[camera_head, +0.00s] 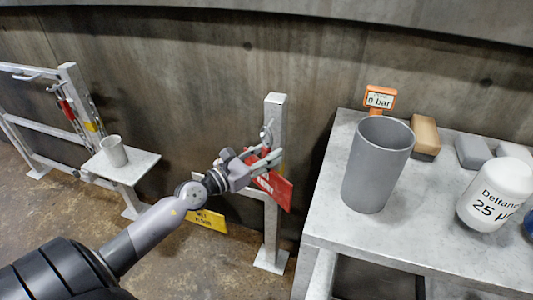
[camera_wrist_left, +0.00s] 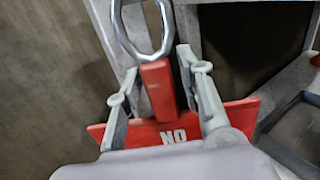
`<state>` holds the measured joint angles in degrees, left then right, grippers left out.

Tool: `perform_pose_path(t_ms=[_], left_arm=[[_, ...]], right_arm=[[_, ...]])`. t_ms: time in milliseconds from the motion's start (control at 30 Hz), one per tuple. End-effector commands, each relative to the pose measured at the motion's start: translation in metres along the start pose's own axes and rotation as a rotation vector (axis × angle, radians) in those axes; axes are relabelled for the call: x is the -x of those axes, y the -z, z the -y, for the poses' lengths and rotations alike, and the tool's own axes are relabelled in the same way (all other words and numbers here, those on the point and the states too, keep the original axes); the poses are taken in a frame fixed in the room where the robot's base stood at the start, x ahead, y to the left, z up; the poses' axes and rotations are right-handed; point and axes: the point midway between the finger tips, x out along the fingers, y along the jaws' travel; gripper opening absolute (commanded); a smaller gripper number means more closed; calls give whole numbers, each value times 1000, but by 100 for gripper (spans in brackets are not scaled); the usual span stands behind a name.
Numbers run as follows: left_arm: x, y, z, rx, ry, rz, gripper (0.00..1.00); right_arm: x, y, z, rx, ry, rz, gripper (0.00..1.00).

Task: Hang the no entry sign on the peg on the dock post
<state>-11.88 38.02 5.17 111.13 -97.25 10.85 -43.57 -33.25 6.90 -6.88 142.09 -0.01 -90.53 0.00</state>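The no entry sign (camera_head: 277,188) is a red plate with white lettering, tilted in front of the dock post (camera_head: 271,225). In the left wrist view "NO" shows on the red plate (camera_wrist_left: 243,113), with a red tab (camera_wrist_left: 157,88) and a metal ring (camera_wrist_left: 143,28) above it. The peg is hard to make out behind the gripper. Whether the ring is around it cannot be told. My right gripper is out of view.
A grey table (camera_head: 330,225) on the right holds a grey cylinder (camera_head: 375,165), an orange-framed gauge (camera_head: 379,99), blocks and a white container (camera_head: 495,192). A yellow sign (camera_head: 208,221) hangs low beside my left arm. A cup (camera_head: 114,151) stands on a small shelf (camera_head: 130,170) at left.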

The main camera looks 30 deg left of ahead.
Motion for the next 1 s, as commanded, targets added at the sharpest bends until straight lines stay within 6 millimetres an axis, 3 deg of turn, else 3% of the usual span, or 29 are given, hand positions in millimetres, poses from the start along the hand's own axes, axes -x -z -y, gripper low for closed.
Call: perform_pose_path(t_ms=[400, 567, 1000], left_arm=[[1, 1, 0, 1, 1, -2, 44], [12, 2, 0, 2, 1, -4, 44], [96, 1, 0, 3, -4, -2, 44]], right_arm=[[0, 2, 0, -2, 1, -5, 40], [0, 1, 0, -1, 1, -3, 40], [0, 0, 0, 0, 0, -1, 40]])
